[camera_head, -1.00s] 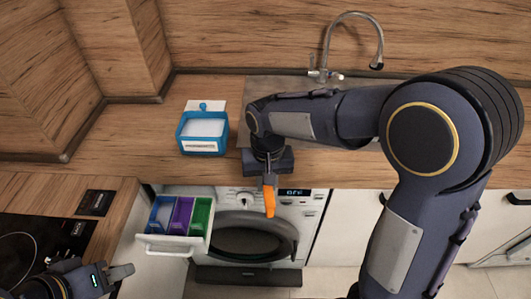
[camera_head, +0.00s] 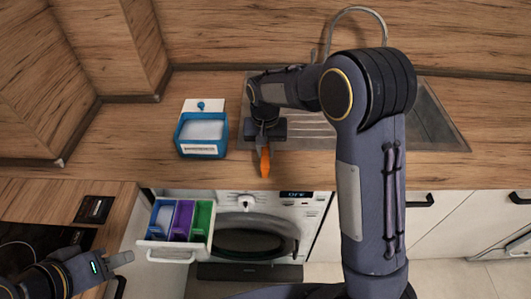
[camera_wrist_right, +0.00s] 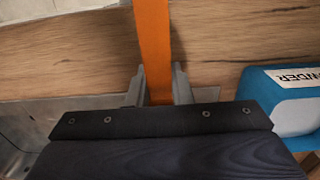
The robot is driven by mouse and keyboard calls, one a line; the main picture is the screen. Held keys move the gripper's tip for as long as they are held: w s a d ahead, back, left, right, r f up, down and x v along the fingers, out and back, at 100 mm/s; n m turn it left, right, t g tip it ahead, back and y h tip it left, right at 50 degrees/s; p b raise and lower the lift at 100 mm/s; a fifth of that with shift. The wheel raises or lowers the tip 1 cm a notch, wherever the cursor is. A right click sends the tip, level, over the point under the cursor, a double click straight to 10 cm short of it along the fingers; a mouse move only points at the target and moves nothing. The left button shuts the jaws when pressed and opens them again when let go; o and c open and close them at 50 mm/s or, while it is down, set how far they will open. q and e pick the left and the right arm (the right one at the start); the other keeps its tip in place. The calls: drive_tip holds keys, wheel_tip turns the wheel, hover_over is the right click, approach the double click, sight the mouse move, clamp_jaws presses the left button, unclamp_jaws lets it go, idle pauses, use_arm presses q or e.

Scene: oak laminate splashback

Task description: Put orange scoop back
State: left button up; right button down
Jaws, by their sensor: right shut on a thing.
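The orange scoop (camera_head: 265,163) is held in my right gripper (camera_head: 266,146), above the front part of the counter. In the right wrist view its orange shaft (camera_wrist_right: 154,50) runs up from between the two fingers of my right gripper (camera_wrist_right: 157,88), which is shut on it. The scoop's far end is out of that view. A blue powder box (camera_head: 202,149) with white contents stands on the counter, left of the right gripper. My left gripper (camera_head: 119,259) is low at the left, near the hob; its finger gap is not clear.
A pulled-out washer drawer (camera_head: 167,245) with blue, purple and green compartments is below the counter; the blue one shows something whitish inside. The washing machine (camera_head: 248,240) is below. A sink (camera_head: 432,120) and tap are behind my right arm. Bare counter (camera_head: 110,150) lies left of the box.

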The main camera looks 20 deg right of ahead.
drive_tip(key=shift+w+d+f, duration=0.1)
drive_tip(key=shift+w+f, duration=0.2)
drive_tip(key=shift+f, duration=0.15)
wheel_tip(320, 180, down, 3)
drive_tip(key=shift+f, duration=0.1)
drive_tip(key=shift+f, duration=0.4)
drive_tip(key=c, duration=1.3)
unclamp_jaws()
drive_tip(key=shift+r, duration=0.15)
